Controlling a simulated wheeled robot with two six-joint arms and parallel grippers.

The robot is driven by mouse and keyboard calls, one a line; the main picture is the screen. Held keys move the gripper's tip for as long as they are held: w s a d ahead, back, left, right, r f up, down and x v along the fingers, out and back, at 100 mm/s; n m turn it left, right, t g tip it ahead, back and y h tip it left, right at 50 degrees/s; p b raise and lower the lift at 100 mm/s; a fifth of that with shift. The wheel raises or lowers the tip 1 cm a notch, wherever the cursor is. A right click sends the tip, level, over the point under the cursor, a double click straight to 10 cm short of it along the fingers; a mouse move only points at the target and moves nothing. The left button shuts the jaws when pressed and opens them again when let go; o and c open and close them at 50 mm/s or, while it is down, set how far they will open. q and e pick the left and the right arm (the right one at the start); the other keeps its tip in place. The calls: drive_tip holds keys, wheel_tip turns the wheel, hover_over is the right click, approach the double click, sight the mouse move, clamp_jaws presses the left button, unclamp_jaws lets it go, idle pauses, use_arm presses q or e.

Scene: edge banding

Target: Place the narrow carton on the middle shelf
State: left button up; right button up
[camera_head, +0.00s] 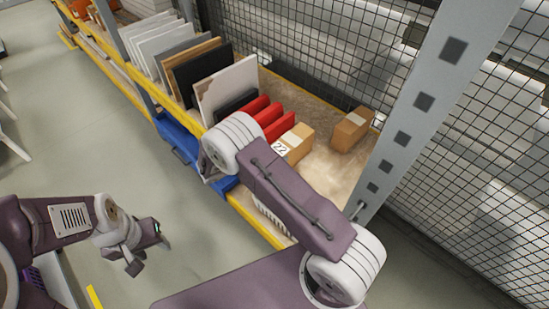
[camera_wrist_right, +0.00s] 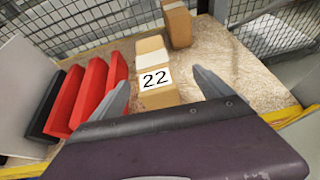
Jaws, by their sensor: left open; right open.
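A brown carton with a white label "22" (camera_head: 298,148) lies on the shelf board beside the red bins. It also shows in the right wrist view (camera_wrist_right: 150,48). A second carton (camera_head: 350,130), upright and slim, stands further back by the mesh and shows in the right wrist view (camera_wrist_right: 178,27). I cannot tell which is the narrow carton. My right gripper (camera_wrist_right: 160,77) is open, its fingers on either side of the "22" carton's image and not closed on it; my arm hides it in the head view. My left gripper (camera_head: 142,256) is open and empty over the floor at left.
Red bins (camera_head: 268,114) and upright panels (camera_head: 228,88) fill the shelf left of the cartons. A grey perforated post (camera_head: 425,100) stands at the right, with wire mesh (camera_head: 310,45) behind. A yellow beam (camera_head: 255,218) edges the shelf. Bare board (camera_head: 325,165) lies around the cartons.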

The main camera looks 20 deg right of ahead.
drive_tip(key=s+a+r+m+g+y, duration=0.1)
drive_tip(key=s+a+r+m+y, duration=0.1)
drive_tip(key=s+m+y, duration=0.4)
drive_tip(key=s+a+r+m+g+y, duration=0.2)
drive_tip(key=s+m+y, duration=0.4)
drive_tip(key=s+m, duration=0.9)
drive_tip(key=shift+s+a+r+m, duration=0.15)
drive_tip(key=shift+a+r+m, duration=0.3)
drive_tip(key=shift+r, duration=0.4)
drive_tip(key=shift+s+d, duration=0.1)
drive_tip(key=shift+d, duration=0.05)
